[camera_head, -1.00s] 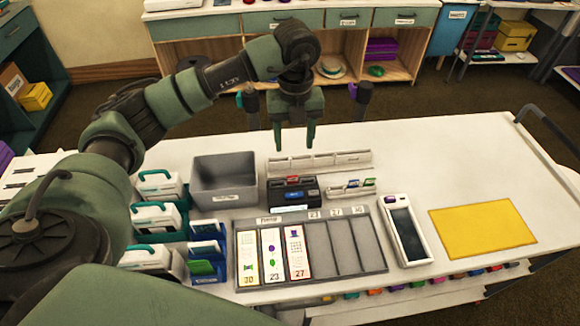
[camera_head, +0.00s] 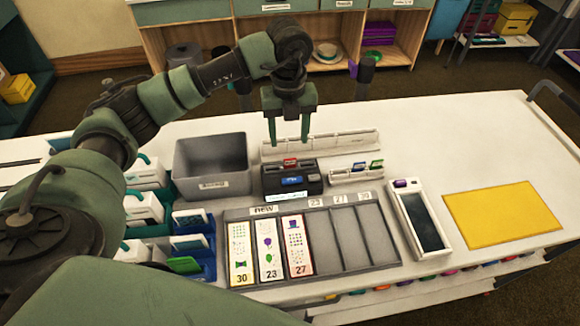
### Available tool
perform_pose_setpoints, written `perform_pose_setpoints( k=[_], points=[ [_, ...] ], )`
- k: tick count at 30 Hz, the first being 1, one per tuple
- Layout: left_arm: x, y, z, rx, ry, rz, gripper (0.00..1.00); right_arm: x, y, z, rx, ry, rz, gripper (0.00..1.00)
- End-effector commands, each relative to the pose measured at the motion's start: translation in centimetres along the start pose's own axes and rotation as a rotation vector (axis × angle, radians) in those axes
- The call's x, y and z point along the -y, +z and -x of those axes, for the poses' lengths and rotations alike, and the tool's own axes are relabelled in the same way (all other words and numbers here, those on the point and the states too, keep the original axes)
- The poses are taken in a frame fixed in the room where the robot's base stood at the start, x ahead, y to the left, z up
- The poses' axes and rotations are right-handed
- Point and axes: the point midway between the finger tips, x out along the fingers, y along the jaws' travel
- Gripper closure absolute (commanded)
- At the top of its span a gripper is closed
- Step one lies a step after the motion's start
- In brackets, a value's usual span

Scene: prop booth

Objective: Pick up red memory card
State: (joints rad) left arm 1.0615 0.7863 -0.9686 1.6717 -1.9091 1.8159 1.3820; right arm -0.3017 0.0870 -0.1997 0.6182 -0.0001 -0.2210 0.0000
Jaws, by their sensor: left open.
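The red memory card (camera_head: 290,162) stands upright at the back of a small black card holder (camera_head: 312,186) on the white table, with only its top part showing. A blue piece (camera_head: 291,181) shows on the holder's front. My left gripper (camera_head: 289,136) is open and empty, pointing down. Its two fingertips appear just above and behind the red card in the picture, one to each side. I see a gap between the fingers and the card. My right gripper is not in view.
A grey bin (camera_head: 212,160) stands left of the holder. A white rack (camera_head: 357,172) with green and blue cards is to the right. In front lies a grey tray (camera_head: 375,258) with printed strips. A handheld device (camera_head: 420,222) and yellow mat (camera_head: 503,214) lie right.

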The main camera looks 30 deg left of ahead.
Motion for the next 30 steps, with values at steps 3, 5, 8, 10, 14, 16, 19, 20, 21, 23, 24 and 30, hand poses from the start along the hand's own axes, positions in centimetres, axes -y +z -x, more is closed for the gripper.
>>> perform_pose_setpoints(
  k=[3,5,8,10,14,16,19,20,21,23,24,30],
  points=[
    [0.0,-0.1,-1.2,-0.003,0.002,-0.001,0.45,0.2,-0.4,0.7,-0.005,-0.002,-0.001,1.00],
    [0.0,-0.2,-1.8,-0.003,0.004,-0.001,0.45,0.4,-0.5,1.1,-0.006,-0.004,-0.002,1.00],
    [0.0,-0.6,-3.0,-0.005,0.004,-0.002,0.45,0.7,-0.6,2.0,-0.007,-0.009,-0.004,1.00],
    [0.1,-0.8,-4.1,-0.005,0.004,-0.001,0.45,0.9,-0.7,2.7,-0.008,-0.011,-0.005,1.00],
    [0.1,-0.7,-6.0,-0.003,0.003,0.000,0.45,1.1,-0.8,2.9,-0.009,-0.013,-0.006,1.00],
    [0.1,-0.7,-6.5,-0.002,0.001,0.000,0.45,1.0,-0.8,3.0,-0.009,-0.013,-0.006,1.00],
    [0.1,-0.7,-6.7,-0.001,0.001,0.000,0.45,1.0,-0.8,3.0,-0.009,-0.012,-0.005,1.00],
    [0.2,-0.7,-6.7,0.000,0.001,-0.001,0.45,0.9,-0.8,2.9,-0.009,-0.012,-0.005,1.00],
    [0.2,-0.7,-6.7,0.000,0.001,-0.001,0.45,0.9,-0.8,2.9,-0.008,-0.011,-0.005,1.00],
    [0.2,-0.7,-6.7,0.000,0.001,-0.001,0.45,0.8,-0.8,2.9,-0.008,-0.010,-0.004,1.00],
    [0.2,-0.7,-6.7,0.000,0.001,-0.001,0.54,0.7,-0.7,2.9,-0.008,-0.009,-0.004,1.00],
    [0.2,-0.7,-6.7,0.000,0.001,-0.001,0.87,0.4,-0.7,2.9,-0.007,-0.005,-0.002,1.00]
  ],
)
